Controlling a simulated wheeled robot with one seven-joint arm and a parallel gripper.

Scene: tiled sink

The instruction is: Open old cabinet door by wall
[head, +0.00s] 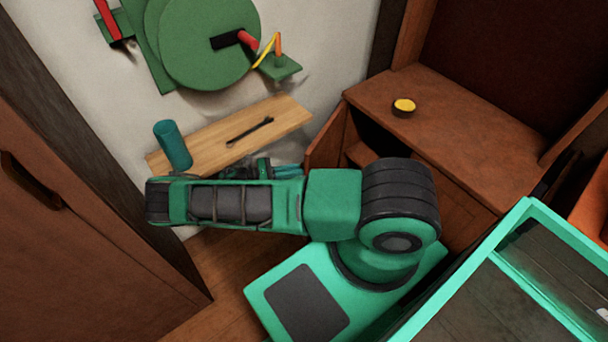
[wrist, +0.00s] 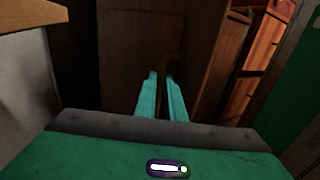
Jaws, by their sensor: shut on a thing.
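The old brown wooden cabinet (head: 455,125) stands by the wall at the right of the head view. Its door (head: 328,135) stands ajar at the left end of the front, with a dark gap and part of the inside showing behind it. In the wrist view the door panel (wrist: 135,50) fills the upper middle, with a curved dark handle (wrist: 168,65) on it. My gripper (wrist: 163,92) is shut on this handle, its two teal fingers on either side. In the head view my arm hides most of the gripper and the handle.
A wooden shelf (head: 215,145) on the wall holds a teal cup (head: 172,145) and a dark tool. A yellow-topped round thing (head: 404,106) sits on the cabinet top. A large brown door (head: 70,230) with a handle stands at left. Some brown floor shows between.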

